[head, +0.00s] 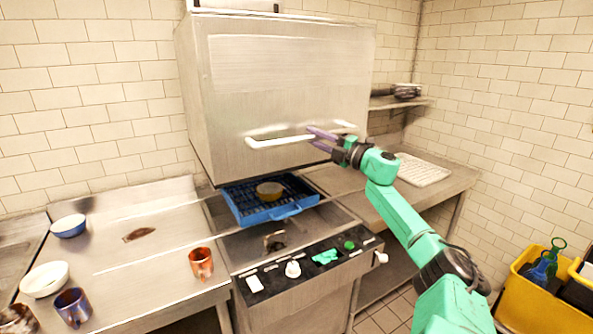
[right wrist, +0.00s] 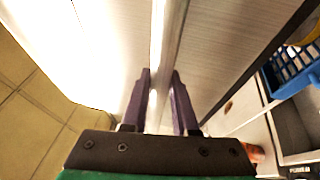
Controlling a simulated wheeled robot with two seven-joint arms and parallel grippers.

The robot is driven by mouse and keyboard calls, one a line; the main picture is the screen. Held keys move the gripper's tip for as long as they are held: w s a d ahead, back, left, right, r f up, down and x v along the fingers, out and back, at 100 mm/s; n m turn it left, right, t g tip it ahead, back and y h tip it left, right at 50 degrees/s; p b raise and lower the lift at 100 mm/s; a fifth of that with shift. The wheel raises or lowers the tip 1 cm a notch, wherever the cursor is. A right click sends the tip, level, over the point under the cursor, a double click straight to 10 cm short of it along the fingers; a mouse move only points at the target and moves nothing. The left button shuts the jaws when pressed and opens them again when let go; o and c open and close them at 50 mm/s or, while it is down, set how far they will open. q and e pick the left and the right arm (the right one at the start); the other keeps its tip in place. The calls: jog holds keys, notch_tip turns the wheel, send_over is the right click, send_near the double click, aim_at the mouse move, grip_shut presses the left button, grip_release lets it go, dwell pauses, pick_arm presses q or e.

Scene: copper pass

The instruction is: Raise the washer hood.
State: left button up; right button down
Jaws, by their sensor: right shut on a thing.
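The washer hood (head: 285,85) is a large steel box, standing raised above the washer bed with a gap below its lower edge. A white bar handle (head: 280,141) runs across its front. My right gripper (head: 312,134) is shut on the handle near its right part. In the right wrist view the purple fingers (right wrist: 159,100) stand on either side of the pale handle bar (right wrist: 157,60). Under the hood a blue rack (head: 262,215) holds a yellowish bowl (head: 269,190). My left gripper is not in view.
A control panel (head: 310,267) with knobs fronts the washer. The left counter (head: 140,265) holds bowls, a copper mug (head: 201,263) and a dark blue mug (head: 73,306). The right counter carries a pale flat rack (head: 422,170). A yellow bin (head: 540,310) stands on the floor at right.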

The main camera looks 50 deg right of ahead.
aim_at(316, 98)
notch_tip(316, 98, up, 10)
jog(key=p, duration=0.4)
jog(key=shift+r, duration=0.5)
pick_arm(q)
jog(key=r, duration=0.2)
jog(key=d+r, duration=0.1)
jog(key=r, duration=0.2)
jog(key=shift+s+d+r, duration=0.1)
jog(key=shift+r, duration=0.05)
pick_arm(e)
jog(key=c, duration=0.7)
grip_release()
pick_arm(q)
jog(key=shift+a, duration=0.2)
